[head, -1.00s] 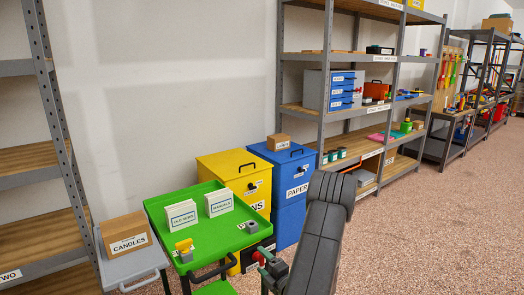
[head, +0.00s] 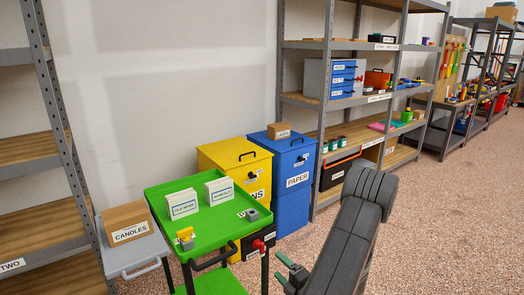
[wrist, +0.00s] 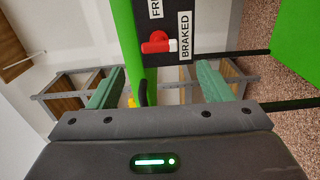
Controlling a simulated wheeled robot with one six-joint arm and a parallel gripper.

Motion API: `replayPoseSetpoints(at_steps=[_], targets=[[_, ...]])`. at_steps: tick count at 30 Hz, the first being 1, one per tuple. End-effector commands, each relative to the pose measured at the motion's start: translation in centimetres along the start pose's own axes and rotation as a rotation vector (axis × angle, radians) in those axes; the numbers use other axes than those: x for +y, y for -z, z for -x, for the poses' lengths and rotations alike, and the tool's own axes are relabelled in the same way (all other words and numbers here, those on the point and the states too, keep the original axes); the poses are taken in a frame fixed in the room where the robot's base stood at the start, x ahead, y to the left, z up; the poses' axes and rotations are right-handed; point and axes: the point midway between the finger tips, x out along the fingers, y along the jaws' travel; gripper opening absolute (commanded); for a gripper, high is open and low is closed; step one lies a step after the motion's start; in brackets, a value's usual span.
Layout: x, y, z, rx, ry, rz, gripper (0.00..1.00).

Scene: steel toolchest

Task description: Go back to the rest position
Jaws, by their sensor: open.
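My gripper (head: 287,271) is near the right front corner of the green trolley (head: 163,203). It is open, with nothing between its green fingers in the wrist view (wrist: 158,85). Beyond the fingers is a red brake lever with a white end (wrist: 158,44), on a dark panel of the trolley. The lever's white end points toward the BRAKED label (wrist: 185,35). In the head view the red lever (head: 263,246) is just left of my gripper, apart from it.
The trolley carries two white card stacks (head: 182,204) and small parts. A CANDLES box (head: 126,214) is on a grey surface at left. Yellow (head: 236,160) and blue (head: 290,205) bins stand behind the trolley. Shelving lines the wall; speckled floor at right is clear.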

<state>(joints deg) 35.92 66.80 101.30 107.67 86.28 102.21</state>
Motion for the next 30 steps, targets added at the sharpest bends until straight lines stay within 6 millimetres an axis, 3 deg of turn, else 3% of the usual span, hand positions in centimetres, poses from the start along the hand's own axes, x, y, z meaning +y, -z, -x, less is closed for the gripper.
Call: replayPoseSetpoints(at_steps=[17, 30], targets=[[0.1, 0.1, -10.8, 0.004, -0.002, 0.003, 0.73], [-0.3, 0.0, -10.7, -0.001, -0.003, 0.406, 0.73]])
